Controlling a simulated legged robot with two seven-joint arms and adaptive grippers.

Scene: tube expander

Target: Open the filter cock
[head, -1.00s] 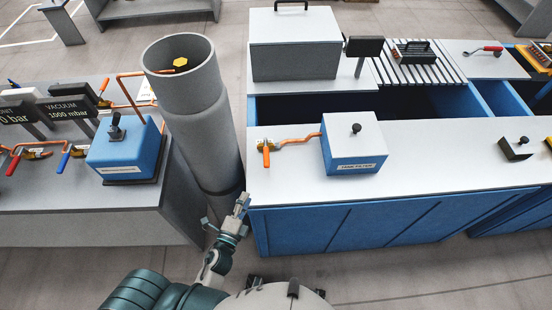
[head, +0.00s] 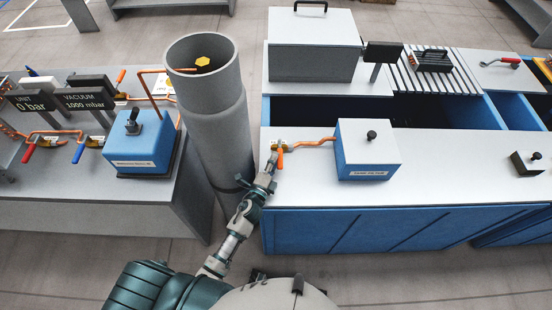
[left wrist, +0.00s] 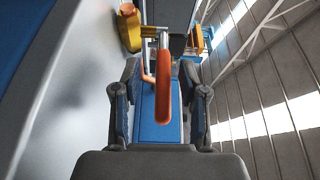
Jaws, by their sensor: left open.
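A small valve with an orange handle (head: 281,157) sits on the white table top, on an orange pipe from a blue box with a white lid (head: 368,150). The box has a black knob and a front label too small to read surely. My left gripper (head: 271,165) is at this valve, beside its handle. In the left wrist view the orange handle (left wrist: 163,92) stands between the two spread fingers of the left gripper (left wrist: 160,72), with no clear contact. The yellow valve body (left wrist: 130,28) shows beyond. My right gripper is out of view.
A tall grey cylinder (head: 218,130) stands left of my left arm, close to it. On the left grey table (head: 100,210) are another blue box (head: 138,150) and several valves with red or blue handles. White table top right of the filter box is mostly clear.

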